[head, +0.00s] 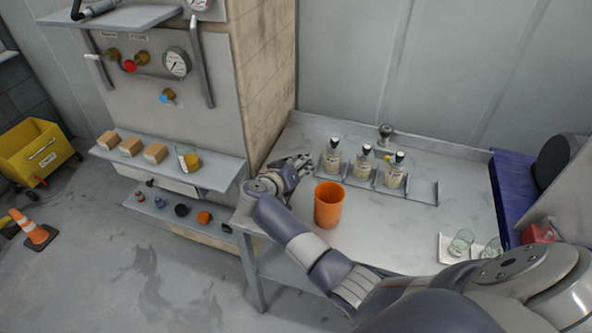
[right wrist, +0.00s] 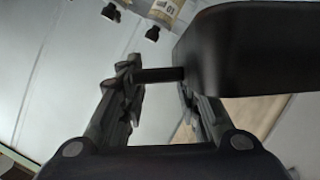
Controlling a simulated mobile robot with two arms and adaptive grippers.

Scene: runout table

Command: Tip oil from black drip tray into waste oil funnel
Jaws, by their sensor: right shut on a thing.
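My right gripper (head: 302,161) is above the left end of the grey table (head: 400,235). In the right wrist view, its fingers (right wrist: 155,76) are shut on the short dark stem of a black thing (right wrist: 245,50). This seems to be the black drip tray; its body fills the upper right there. I cannot make it out in the head view, and no oil in it shows. An open orange container (head: 328,206) stands upright on the table, right of the gripper and apart from it. I cannot tell whether it is the waste oil funnel. My left gripper is out of view.
Glass beakers (head: 461,242) stand at the right. A shelf (head: 215,172) left of the table holds blocks and a glass. The table's middle right is clear.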

